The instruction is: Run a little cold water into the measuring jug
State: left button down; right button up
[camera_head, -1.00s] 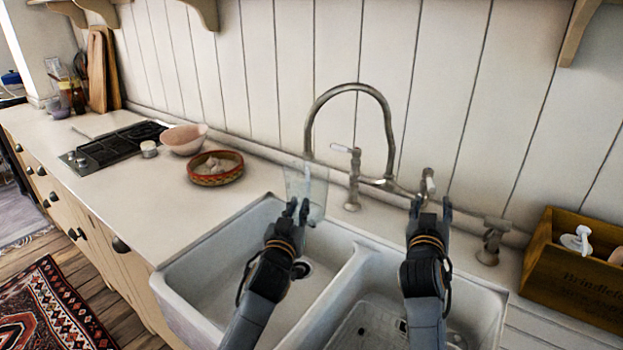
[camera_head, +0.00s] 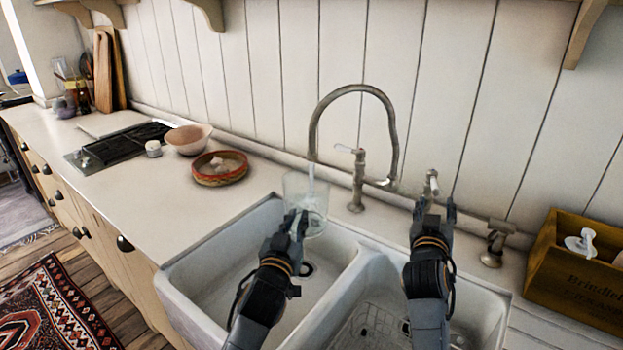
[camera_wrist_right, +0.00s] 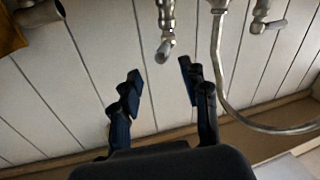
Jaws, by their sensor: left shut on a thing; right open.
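The clear measuring jug (camera_head: 293,190) is held upright over the left sink basin, beneath the end of the tap spout (camera_head: 313,150). A pale stream of water (camera_head: 311,178) runs from the spout into the jug; the water level is hard to make out. My left gripper (camera_head: 297,221) is shut on the jug's near side. My right gripper (camera_head: 434,209) is open and empty, just in front of the right tap lever (camera_head: 432,183). In the right wrist view, that lever (camera_wrist_right: 165,45) shows beyond and between the spread fingers (camera_wrist_right: 160,82), apparently not gripped.
The left tap lever (camera_head: 346,148) has a pale handle. A double white sink (camera_head: 190,285) lies below my arms. A wooden crate (camera_head: 570,275) stands at the right.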

pick_arm(q)
jog(key=v, duration=0.4)
jog(key=shift+s+r, duration=0.25)
jog(key=shift+w+f, duration=0.1)
jog(key=shift+f, duration=0.05)
pick_arm(e)
jog(key=shift+c, duration=0.5)
